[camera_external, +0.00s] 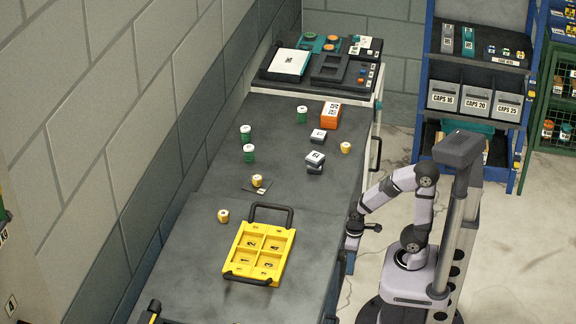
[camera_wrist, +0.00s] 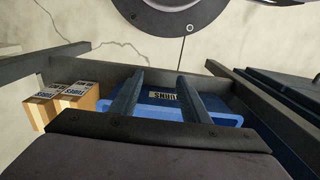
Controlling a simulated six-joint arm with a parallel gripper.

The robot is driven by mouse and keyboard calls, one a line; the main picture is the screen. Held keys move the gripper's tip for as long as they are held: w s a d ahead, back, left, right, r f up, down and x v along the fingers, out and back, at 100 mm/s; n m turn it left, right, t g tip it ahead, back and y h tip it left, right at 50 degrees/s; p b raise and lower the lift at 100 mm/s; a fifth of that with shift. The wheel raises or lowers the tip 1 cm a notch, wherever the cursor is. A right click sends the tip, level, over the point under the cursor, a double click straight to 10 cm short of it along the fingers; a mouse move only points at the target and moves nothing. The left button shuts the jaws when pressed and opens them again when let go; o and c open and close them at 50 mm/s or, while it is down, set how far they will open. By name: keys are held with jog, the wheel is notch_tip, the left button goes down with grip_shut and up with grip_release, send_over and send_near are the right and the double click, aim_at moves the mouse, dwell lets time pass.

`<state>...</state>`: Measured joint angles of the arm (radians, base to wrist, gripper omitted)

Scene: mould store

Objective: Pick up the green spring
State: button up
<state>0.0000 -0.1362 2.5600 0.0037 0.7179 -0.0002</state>
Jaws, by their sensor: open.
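Three small green cylindrical pieces with pale tops stand on the dark bench; they look like springs, but are too small to be sure. One green piece (camera_external: 245,132) and a second green piece (camera_external: 249,153) stand close together near the wall side. A third green piece (camera_external: 302,114) stands farther back, left of an orange box. My gripper (camera_external: 370,227) is beyond the bench's right edge, well apart from all three. In the wrist view my gripper (camera_wrist: 160,76) has its two fingers apart with nothing between them. No green piece shows in that view.
A yellow numbered tray (camera_external: 236,267) with black handles lies in the near middle. Yellow pieces, dark blocks (camera_external: 315,160) and the orange box (camera_external: 330,115) stand on the bench. The wrist view shows a blue bin (camera_wrist: 165,108) and cardboard boxes (camera_wrist: 75,97) below.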

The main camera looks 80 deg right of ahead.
jog(key=shift+o, duration=0.9)
